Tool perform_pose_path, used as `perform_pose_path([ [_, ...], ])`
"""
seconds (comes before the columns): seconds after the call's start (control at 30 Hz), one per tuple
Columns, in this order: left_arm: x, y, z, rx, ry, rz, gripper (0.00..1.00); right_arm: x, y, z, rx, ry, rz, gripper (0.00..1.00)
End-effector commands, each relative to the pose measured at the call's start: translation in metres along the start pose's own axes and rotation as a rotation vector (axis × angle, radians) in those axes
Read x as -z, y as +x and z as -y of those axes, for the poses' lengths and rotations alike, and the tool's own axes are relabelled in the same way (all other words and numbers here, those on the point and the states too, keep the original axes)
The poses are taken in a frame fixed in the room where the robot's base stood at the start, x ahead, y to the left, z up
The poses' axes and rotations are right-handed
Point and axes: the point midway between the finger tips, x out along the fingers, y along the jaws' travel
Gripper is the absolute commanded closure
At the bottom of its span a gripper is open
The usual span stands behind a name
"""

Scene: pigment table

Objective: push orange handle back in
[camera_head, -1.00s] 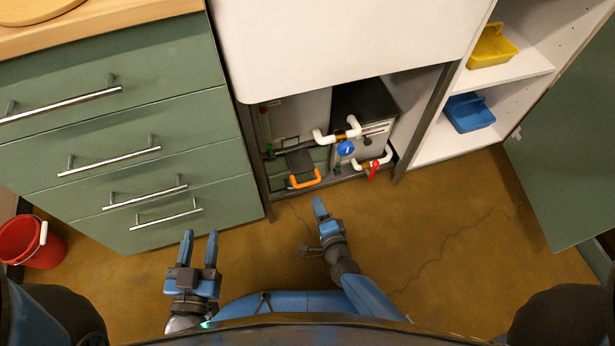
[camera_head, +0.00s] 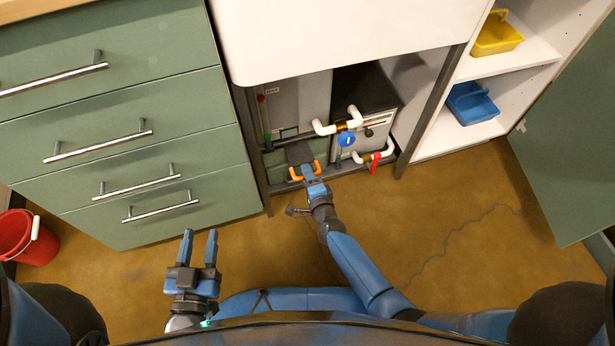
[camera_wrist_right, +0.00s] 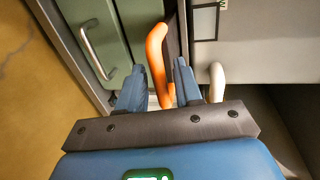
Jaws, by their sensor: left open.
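The orange handle (camera_head: 295,178) is a U-shaped bar low in the open bay, at the front end of a dark grey slide (camera_head: 299,153). My right gripper (camera_head: 312,175) is at the handle and covers part of it in the head view. In the right wrist view the handle (camera_wrist_right: 157,58) runs between the two blue fingers of this gripper (camera_wrist_right: 160,82), which stand apart. Whether they touch it is unclear. My left gripper (camera_head: 199,240) is open and empty over the floor in front of the drawers.
Beside the handle are white pipes (camera_head: 325,128), a blue valve knob (camera_head: 346,139) and a red lever (camera_head: 375,164). Green drawers (camera_head: 190,140) stand left. Yellow (camera_head: 497,35) and blue (camera_head: 472,103) caddies sit on right shelves. A red bucket (camera_head: 22,240) stands left. The front floor is mostly clear.

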Motion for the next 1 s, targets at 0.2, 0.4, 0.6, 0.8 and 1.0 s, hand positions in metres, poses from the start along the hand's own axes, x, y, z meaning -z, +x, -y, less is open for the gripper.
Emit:
perform_pose_path([
  [0.2,-0.001,0.0,0.0,0.0,0.0,0.0,0.57,0.0,0.004,0.0,-0.001,0.0,0.0,0.66],
  [0.4,-0.001,0.0,0.0,0.0,0.0,0.0,0.57,0.0,0.004,0.0,-0.001,0.0,0.0,0.73],
  [0.6,-0.001,0.0,0.0,0.0,0.0,0.0,0.57,0.0,0.004,0.0,-0.001,0.0,0.0,1.0],
  [0.8,-0.001,0.0,0.0,0.0,0.0,0.0,0.57,0.0,0.003,0.0,-0.001,0.0,0.0,1.0],
  [1.0,-0.005,0.0,0.0,0.0,0.0,0.0,0.57,0.0,0.016,0.002,0.001,0.001,0.0,1.0],
])
